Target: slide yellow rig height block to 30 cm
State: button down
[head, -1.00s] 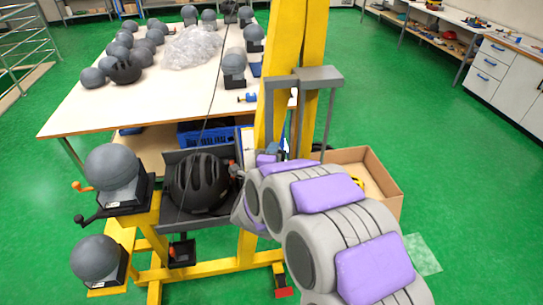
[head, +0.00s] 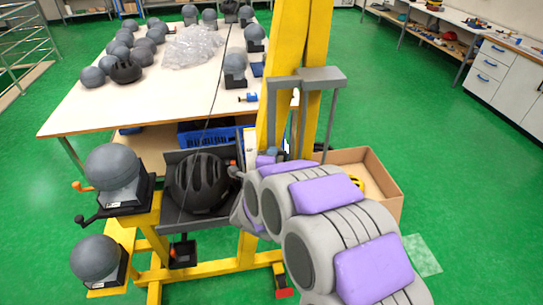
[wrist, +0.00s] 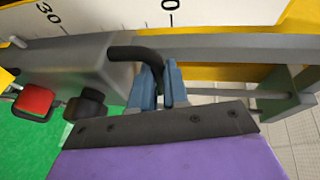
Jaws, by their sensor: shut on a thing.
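The yellow rig (head: 287,70) stands in front of me in the head view, with a black helmet (head: 200,185) in a dark tray (head: 172,158). In the wrist view, the two blue fingers of my gripper (wrist: 155,85) are shut on a bent black handle (wrist: 132,53). The handle joins a grey block (wrist: 75,58) on a grey bar. A white scale (wrist: 105,14) behind it shows 30 near the block and a 0 digit further right. I cannot tell which mark the block lines up with. In the head view my arm hides most of the gripper.
A red knob (wrist: 36,100) and a black knob (wrist: 86,103) stick out beside the block. Grey headforms (head: 112,172) stand on yellow supports at left. A cardboard box (head: 384,185) is on the floor at right. A white table (head: 130,100) stands behind.

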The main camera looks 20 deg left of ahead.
jog(key=r+p, duration=0.1)
jog(key=r, duration=0.2)
jog(key=r+p, duration=0.1)
jog(key=r, duration=0.3)
jog(key=shift+w+d+p, duration=0.1)
jog(key=shift+d+p, duration=0.1)
jog(key=shift+p, duration=0.15)
jog(key=shift+f, duration=0.1)
jog(key=c, duration=1.5)
grip_release()
jog(key=shift+d, duration=0.15)
jog(key=o, duration=0.4)
jog(key=shift+d, duration=0.35)
jog(key=shift+a+f, duration=0.1)
jog(key=shift+a, duration=0.4)
jog(key=p+v, duration=0.1)
jog(key=v, duration=1.6)
jog(key=shift+p, duration=0.35)
